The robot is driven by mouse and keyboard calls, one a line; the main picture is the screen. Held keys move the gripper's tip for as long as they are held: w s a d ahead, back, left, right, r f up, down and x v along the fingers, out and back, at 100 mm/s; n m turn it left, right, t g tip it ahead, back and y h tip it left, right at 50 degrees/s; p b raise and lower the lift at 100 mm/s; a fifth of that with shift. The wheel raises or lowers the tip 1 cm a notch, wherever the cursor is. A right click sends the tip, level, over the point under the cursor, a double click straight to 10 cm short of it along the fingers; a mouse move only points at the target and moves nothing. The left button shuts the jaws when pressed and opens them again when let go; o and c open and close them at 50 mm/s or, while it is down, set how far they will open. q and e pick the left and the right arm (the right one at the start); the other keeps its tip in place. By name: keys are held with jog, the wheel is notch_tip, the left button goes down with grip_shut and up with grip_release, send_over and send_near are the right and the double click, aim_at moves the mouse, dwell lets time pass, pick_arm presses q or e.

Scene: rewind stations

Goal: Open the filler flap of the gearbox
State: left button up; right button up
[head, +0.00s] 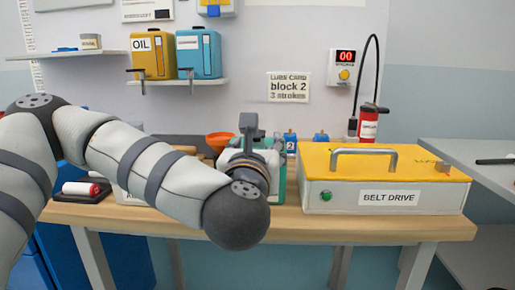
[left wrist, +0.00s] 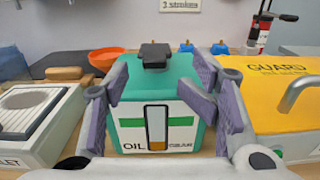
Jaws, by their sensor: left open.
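The gearbox is a teal box (left wrist: 185,92) with a white band marked OIL GEAR and an upright sight window (left wrist: 157,128) with brown oil at its bottom. A dark flap-like piece (left wrist: 154,54) sits on its top and looks closed. In the head view my wrist covers most of the gearbox, and a teal edge (head: 279,178) shows beside it. My left gripper (left wrist: 161,78) is open, its purple-grey fingers spread to either side in front of the gearbox. Contact cannot be told. My right gripper is in neither view.
A yellow-topped belt drive guard (head: 410,165) with a raised handle stands close on the right. A pale tray-like unit (left wrist: 38,115) and an orange funnel (left wrist: 104,57) are at the left. Blue-capped items (head: 290,139) stand behind. Oil cans (head: 152,55) sit on a wall shelf.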

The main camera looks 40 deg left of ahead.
pick_arm(q)
jog(key=shift+w+a+r+y, duration=0.15)
jog(key=shift+w+a+y, duration=0.05)
jog(key=shift+w+a, duration=0.25)
jog(key=shift+w+a+r+y, duration=0.15)
jog(key=shift+w+a+y, duration=0.05)
jog(key=shift+w+a, duration=0.25)
jog(key=shift+c, duration=0.4)
jog(key=shift+d, duration=0.1)
grip_shut()
jog(key=shift+r, duration=0.1)
